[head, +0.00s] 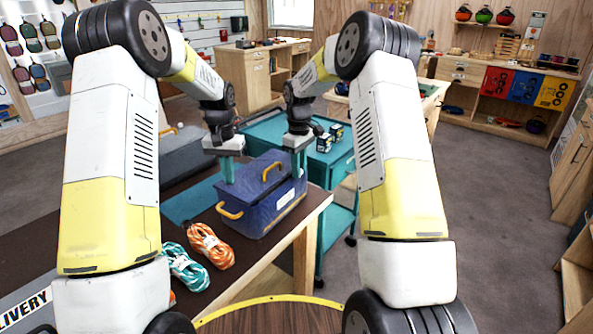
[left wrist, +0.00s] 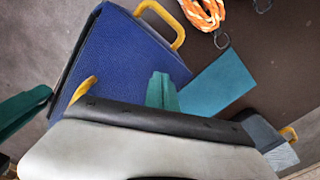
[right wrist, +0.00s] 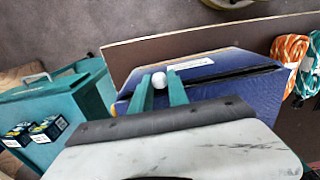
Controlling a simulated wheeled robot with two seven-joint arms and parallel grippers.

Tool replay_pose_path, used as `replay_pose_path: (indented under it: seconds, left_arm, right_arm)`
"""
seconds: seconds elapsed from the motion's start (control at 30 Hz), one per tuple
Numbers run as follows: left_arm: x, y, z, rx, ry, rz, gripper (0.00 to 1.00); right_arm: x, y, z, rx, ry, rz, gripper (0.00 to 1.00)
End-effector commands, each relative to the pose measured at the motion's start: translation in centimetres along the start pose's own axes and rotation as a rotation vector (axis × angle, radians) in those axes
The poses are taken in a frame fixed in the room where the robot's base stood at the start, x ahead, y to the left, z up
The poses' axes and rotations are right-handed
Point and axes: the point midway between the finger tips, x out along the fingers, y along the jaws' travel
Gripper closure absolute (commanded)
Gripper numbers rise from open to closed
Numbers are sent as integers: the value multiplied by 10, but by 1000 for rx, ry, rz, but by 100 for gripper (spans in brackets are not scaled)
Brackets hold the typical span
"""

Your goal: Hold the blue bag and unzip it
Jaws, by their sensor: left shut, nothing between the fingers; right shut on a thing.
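The blue bag (head: 262,212) sits on the dark table, its top looking closed, with yellow handles (head: 230,212) on its left end and top. It also shows in the left wrist view (left wrist: 120,65) and the right wrist view (right wrist: 235,95). My left gripper (head: 228,178) is shut and empty at the bag's far left edge; its fingers (left wrist: 161,80) overlap the bag, and I cannot tell if they touch. My right gripper (head: 299,170) is at the bag's right end, shut on a small white round pull (right wrist: 160,80) beside the dark zipper line (right wrist: 235,78).
An orange rope coil (head: 211,246) and a teal-white rope coil (head: 186,268) lie on the table in front of the bag. A teal mat (head: 190,202) lies to its left. A teal cart (head: 322,160) with small boxes stands behind, close to my right gripper.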

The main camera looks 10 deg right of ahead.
Motion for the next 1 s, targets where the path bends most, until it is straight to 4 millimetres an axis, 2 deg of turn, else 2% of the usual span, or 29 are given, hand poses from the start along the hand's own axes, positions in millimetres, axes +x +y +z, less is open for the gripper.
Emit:
replay_pose_path:
  seconds: [0.03, 0.47, 1.0]
  left_arm:
    - [6, -1, 4, -1, -16, 0, 100]
    - [6, -1, 4, -1, -16, 0, 100]
    - [6, -1, 4, -1, -16, 0, 100]
  right_arm:
    - [-2, 4, 0, 2, 2, 4, 100]
    - [-1, 6, 0, 1, 2, 4, 100]
    - [-1, 32, 1, 2, 1, 4, 100]
